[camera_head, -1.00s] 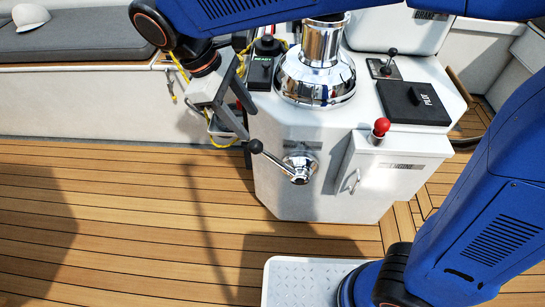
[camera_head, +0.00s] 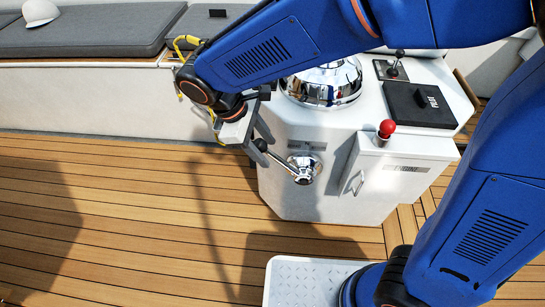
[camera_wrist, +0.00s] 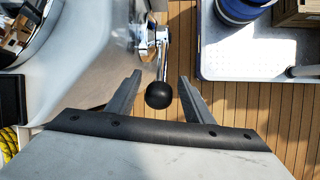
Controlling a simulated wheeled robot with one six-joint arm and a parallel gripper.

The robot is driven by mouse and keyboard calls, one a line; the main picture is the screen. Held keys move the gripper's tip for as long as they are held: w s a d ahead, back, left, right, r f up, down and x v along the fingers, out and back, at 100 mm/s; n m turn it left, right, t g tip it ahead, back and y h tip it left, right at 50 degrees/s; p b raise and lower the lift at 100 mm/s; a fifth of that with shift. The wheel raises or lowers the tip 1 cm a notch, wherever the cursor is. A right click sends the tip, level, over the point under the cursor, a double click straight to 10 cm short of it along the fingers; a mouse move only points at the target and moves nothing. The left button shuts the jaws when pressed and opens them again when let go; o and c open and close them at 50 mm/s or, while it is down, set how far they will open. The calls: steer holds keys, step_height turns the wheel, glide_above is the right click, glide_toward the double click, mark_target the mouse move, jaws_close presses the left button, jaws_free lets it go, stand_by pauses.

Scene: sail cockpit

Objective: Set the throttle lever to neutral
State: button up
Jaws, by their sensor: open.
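The throttle lever is a chrome arm with a black ball knob (camera_head: 260,145) on a round chrome hub (camera_head: 304,168), set in the white pedestal's front face. The lever points up and left from the hub. My gripper (camera_head: 252,143) is at the knob, its fingers partly hidden by its own body and the arm. In the wrist view the black knob (camera_wrist: 160,95) sits between the two open fingers of my gripper (camera_wrist: 159,82), with a gap showing on both sides. The chrome hub and lever rod (camera_wrist: 164,45) lie beyond the knob.
A white engine box (camera_head: 385,170) with a red knob (camera_head: 387,128) and handle stands right of the lever. The pedestal (camera_head: 290,205) also carries a black PILOT box (camera_head: 420,104). A yellow rope (camera_head: 184,42) hangs by the bench. The teak deck (camera_head: 110,220) in front is clear.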

mark_target(280, 161)
steer(key=shift+x, duration=2.65)
jaws_close()
